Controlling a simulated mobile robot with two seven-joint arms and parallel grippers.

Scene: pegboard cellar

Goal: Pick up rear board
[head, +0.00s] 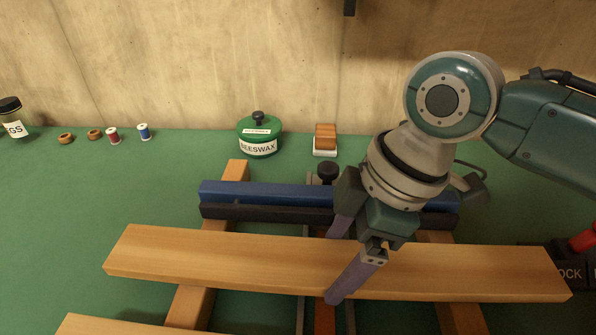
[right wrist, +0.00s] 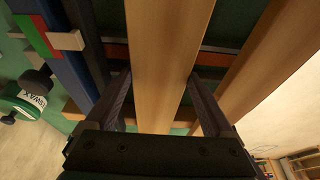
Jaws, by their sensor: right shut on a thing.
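The rear board (head: 200,255) is a long, pale wooden plank lying left to right across the wooden rails in the head view. My right gripper (head: 345,258) comes down from above and is shut on it, one finger on its near side and one on its far side. In the right wrist view the rear board (right wrist: 168,60) runs between the two fingers. I cannot tell whether it rests on the rails or is slightly raised. A front board (head: 105,325) shows partly at the bottom left. My left gripper is not in view.
A blue and black bar (head: 265,193) lies just behind the rear board, across the rails (head: 188,305). A green beeswax tin (head: 259,137), a wooden-topped block (head: 325,138) and several spools stand farther back.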

